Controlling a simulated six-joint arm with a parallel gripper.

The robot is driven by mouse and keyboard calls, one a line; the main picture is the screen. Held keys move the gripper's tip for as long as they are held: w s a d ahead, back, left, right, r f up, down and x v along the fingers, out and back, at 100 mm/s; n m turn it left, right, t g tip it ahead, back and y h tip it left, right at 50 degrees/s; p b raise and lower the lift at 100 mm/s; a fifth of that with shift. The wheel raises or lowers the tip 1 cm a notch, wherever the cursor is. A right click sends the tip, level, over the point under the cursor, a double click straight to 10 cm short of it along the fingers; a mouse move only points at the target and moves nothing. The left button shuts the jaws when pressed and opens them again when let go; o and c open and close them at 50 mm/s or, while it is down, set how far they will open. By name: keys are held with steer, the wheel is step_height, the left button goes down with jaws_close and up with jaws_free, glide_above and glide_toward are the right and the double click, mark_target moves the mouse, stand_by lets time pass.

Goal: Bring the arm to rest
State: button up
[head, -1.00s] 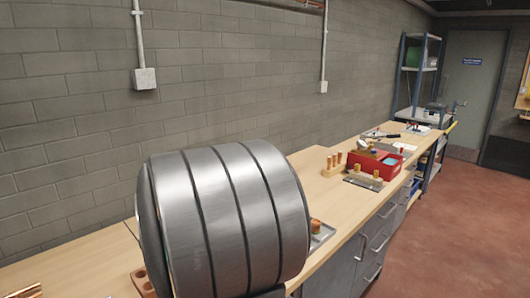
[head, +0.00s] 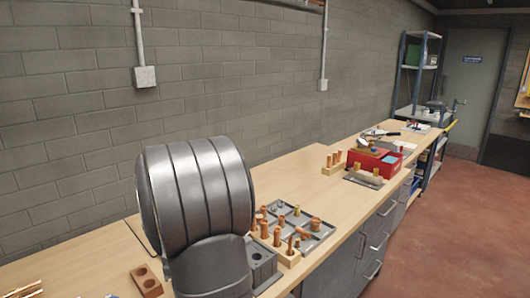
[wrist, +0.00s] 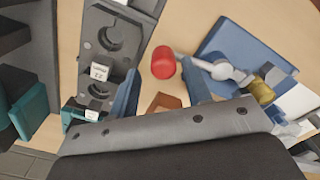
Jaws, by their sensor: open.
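My gripper (wrist: 160,92) shows in the wrist view as two blue-grey fingers standing apart above the bench. It is open and nothing is held between the fingers. A brown block (wrist: 165,102) lies below, seen in the gap between them. In the head view my ribbed grey arm link (head: 200,185) rises at the lower left, over the bench. My gripper is not visible in the head view.
The workbench (head: 105,255) carries a grey tray of copper fittings (head: 322,228), a peg block (head: 272,238), a holed wooden block (head: 147,281) and a red bin (head: 375,162). The wrist view shows a dark holed fixture (wrist: 103,60) and a red-ended object (wrist: 163,62).

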steer(key=a+n, duration=0.1)
steer(key=w+a+n, duration=0.1)
steer(key=n, duration=0.1)
steer(key=shift+a+n, duration=0.25)
steer(key=shift+n, duration=0.05)
steer(key=a+n, duration=0.2)
steer(key=n, duration=0.1)
steer(key=shift+a+n, duration=0.25)
steer(key=shift+n, duration=0.05)
steer(key=shift+d+r, duration=0.1)
steer(key=shift+r, duration=2.55)
